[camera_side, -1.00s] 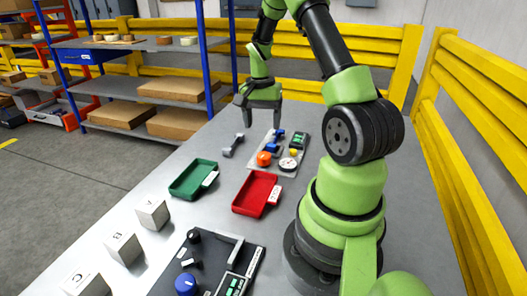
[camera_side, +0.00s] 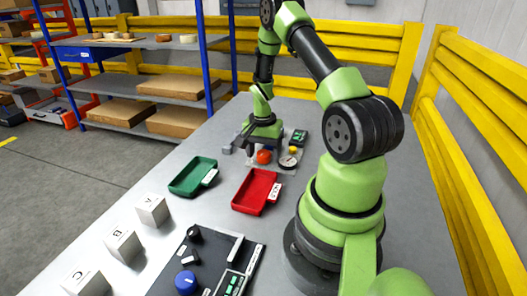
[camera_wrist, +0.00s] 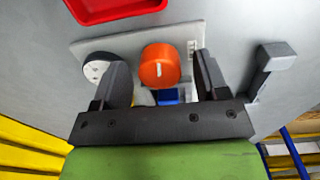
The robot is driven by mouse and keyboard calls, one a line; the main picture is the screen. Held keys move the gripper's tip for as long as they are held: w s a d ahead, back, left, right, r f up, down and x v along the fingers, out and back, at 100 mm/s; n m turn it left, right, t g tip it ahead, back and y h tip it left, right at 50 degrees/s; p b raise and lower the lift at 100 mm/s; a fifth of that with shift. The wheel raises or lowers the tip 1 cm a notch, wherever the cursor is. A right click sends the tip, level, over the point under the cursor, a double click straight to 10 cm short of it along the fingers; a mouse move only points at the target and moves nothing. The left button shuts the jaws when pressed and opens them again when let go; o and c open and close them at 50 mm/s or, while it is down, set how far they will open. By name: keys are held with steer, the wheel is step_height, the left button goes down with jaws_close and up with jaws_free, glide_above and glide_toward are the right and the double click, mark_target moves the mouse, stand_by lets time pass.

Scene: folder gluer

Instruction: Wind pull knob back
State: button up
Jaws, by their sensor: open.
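An orange round knob (camera_side: 264,157) with a short white mark on its top stands on a light grey panel. In the wrist view the orange knob (camera_wrist: 159,66) sits between the two spread fingers of my gripper (camera_wrist: 162,77), with a gap on each side. I cannot tell whether it is the pull knob. In the side view my gripper (camera_side: 264,136) is low over the panel's far part. A blue part (camera_wrist: 168,95) shows behind the knob, mostly hidden by my gripper.
A round white-faced gauge (camera_side: 289,161) is close beside one finger. A yellow button (camera_side: 293,149) and a green-screened box (camera_side: 300,136) are on the right. A grey handle (camera_wrist: 268,68) stands outside the other finger. Red (camera_side: 257,190) and green (camera_side: 193,176) trays lie nearer.

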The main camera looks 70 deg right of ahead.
steer(key=c, duration=0.9)
steer(key=shift+n, duration=0.3)
steer(key=n, duration=0.4)
steer(key=shift+n, duration=0.4)
steer(key=n, duration=0.9)
steer(key=shift+n, duration=0.4)
steer(key=n, duration=0.4)
steer(key=shift+n, duration=0.4)
